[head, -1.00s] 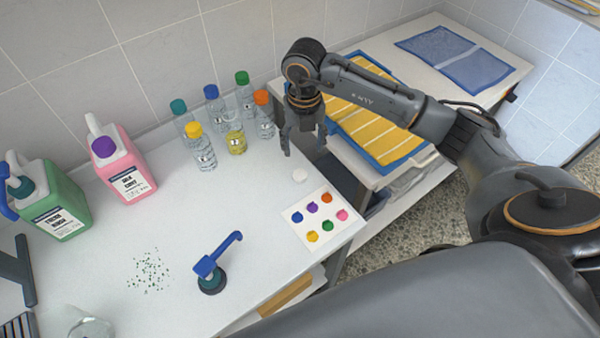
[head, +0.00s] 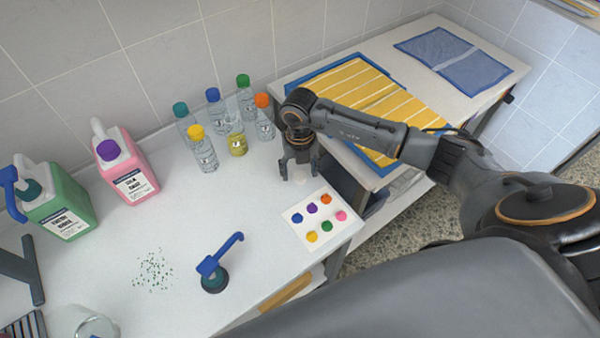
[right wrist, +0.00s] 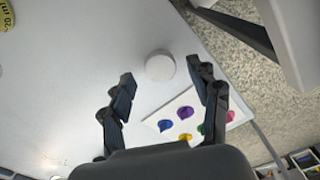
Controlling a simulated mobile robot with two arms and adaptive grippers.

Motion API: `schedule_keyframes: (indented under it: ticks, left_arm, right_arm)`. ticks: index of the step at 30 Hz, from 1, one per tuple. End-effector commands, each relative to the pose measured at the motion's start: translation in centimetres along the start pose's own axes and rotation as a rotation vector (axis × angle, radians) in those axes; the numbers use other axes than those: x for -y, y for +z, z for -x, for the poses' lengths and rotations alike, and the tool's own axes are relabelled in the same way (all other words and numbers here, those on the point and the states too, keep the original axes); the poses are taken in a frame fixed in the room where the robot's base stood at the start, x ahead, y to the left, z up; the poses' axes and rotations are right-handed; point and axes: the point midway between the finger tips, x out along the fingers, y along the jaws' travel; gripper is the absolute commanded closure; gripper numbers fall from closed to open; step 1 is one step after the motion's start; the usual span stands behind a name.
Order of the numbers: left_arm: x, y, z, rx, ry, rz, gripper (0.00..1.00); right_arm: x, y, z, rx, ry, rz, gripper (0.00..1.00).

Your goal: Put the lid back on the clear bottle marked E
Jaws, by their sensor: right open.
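A small round white lid lies on the white table; the right wrist view shows it (right wrist: 160,66) just beyond and between my fingertips. My right gripper (head: 300,174) is open and empty, pointing down over the lid, which it mostly hides in the head view. It also shows in the right wrist view (right wrist: 166,80). An uncapped clear bottle with yellow liquid (head: 237,146) stands upright among capped bottles; its letter is too small to read. My left gripper is not in view.
Capped bottles crowd round the open one, including a yellow-capped (head: 203,153) and an orange-capped bottle (head: 265,122). A white card with coloured spots (head: 315,220) lies beside the gripper.

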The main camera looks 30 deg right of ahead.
Motion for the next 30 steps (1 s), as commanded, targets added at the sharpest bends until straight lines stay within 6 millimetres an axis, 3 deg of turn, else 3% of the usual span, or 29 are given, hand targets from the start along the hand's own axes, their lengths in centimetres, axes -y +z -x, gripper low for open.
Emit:
schedule_keyframes:
  ticks: [5,14,20,30]
  left_arm:
    - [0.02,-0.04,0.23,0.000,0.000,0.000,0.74]
    - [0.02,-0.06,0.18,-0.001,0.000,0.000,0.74]
    - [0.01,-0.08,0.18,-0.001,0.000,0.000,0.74]
    - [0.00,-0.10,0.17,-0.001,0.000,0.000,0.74]
  right_arm:
    - [0.08,0.03,-1.24,0.001,-0.001,-0.001,0.39]
    - [0.08,0.06,-1.26,0.002,-0.001,-0.001,0.39]
    - [0.09,0.07,-1.24,0.002,-0.001,-0.001,0.73]
    - [0.09,0.07,-1.23,0.002,-0.001,-0.001,0.76]
